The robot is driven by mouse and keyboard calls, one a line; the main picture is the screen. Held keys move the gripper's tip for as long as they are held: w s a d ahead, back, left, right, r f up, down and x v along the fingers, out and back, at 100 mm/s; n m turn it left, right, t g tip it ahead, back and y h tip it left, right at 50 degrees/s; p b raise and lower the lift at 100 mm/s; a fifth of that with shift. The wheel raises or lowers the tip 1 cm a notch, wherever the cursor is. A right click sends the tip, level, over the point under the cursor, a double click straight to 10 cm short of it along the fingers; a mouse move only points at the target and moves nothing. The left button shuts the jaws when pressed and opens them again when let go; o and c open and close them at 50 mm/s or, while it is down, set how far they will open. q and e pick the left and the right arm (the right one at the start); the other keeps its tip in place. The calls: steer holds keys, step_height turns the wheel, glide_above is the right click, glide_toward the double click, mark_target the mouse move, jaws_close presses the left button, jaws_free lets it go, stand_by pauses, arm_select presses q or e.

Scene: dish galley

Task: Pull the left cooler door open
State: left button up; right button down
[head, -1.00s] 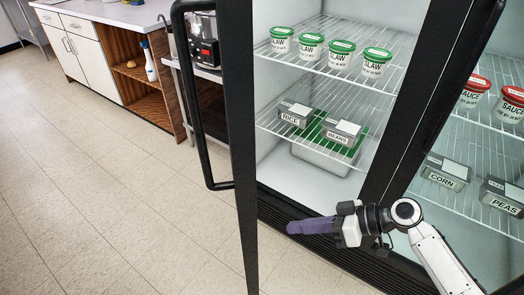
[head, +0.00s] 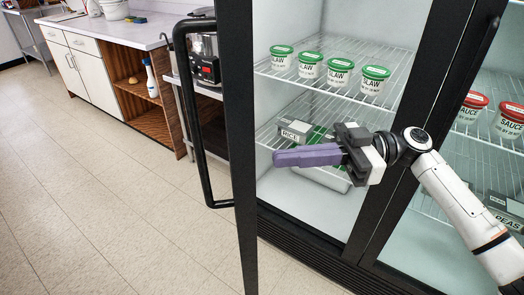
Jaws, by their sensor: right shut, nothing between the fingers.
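The left cooler door (head: 238,150) stands swung out toward me, seen nearly edge-on as a black frame. Its long black handle (head: 200,120) is on the door's left side. The cooler's left bay is uncovered and its shelves show. My right gripper (head: 282,158) is in front of that bay, to the right of the door frame, with its purple fingers together and pointing left. It holds nothing and appears apart from the door and the handle. It hides part of the containers on the lower shelf. My left gripper is not in view.
Slaw tubs (head: 340,71) stand on the upper wire shelf. A rice container (head: 295,130) sits on the lower shelf. Sauce tubs (head: 509,121) are in the right bay. A counter (head: 150,35) with a spray bottle (head: 151,78) stands at the back left. The tiled floor (head: 100,200) is clear.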

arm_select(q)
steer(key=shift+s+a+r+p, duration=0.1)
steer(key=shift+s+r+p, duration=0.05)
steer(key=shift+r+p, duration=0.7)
arm_select(e)
steer(key=a, duration=0.5)
steer(key=shift+s+a, duration=0.15)
steer(key=shift+s, duration=0.15)
steer(key=shift+a, duration=0.1)
